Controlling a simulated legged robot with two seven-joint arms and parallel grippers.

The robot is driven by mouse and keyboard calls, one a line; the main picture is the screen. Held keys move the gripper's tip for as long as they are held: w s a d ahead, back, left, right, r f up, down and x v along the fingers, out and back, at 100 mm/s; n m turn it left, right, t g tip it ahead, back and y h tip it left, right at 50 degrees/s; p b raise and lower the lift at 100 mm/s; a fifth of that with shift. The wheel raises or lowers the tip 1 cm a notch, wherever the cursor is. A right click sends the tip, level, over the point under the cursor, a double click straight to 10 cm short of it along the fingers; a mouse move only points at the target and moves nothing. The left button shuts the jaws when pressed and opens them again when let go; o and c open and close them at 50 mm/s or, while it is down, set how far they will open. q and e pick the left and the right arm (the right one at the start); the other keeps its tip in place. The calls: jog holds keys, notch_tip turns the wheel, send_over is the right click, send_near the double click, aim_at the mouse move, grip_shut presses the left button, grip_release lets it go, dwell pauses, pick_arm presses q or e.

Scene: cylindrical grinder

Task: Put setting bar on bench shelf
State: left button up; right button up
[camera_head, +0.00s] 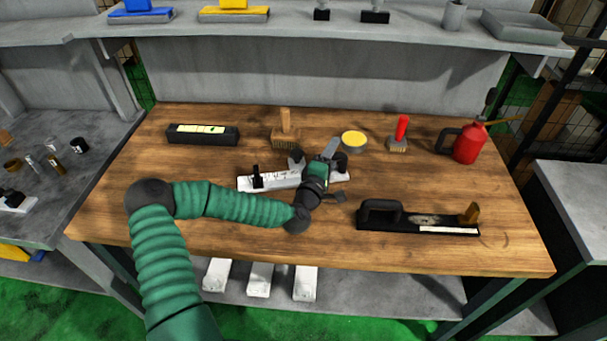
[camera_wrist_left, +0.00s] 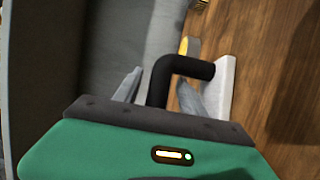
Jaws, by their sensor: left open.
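A pale bar (camera_head: 282,180) with black fittings lies on the wooden bench top (camera_head: 190,230); I take it to be the setting bar. My left gripper (camera_head: 327,163) is over its right part and hides some of it. In the left wrist view the black bent handle (camera_wrist_left: 182,67) stands between the two spread grey fingers of my left gripper (camera_wrist_left: 158,80); contact cannot be told. The bar's pale edge (camera_wrist_left: 225,92) shows right of them. A grey lower shelf (camera_head: 375,298) runs under the bench, and a raised grey shelf (camera_head: 290,33) runs behind it. My right gripper is not in view.
A black handled bar (camera_head: 392,222) lies front right. A black box (camera_head: 202,134), wooden brush (camera_head: 285,135), yellow-topped tin (camera_head: 354,142), red-handled brush (camera_head: 399,142) and red oil can (camera_head: 468,146) stand behind. Pale blocks (camera_head: 260,280) occupy the lower shelf's left part; its right is clearer.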

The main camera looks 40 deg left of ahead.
pick_arm(q)
jog(key=shift+w+a, duration=0.1)
jog(key=shift+w, duration=0.05)
jog(key=c, duration=0.3)
grip_shut()
dwell(1.0)
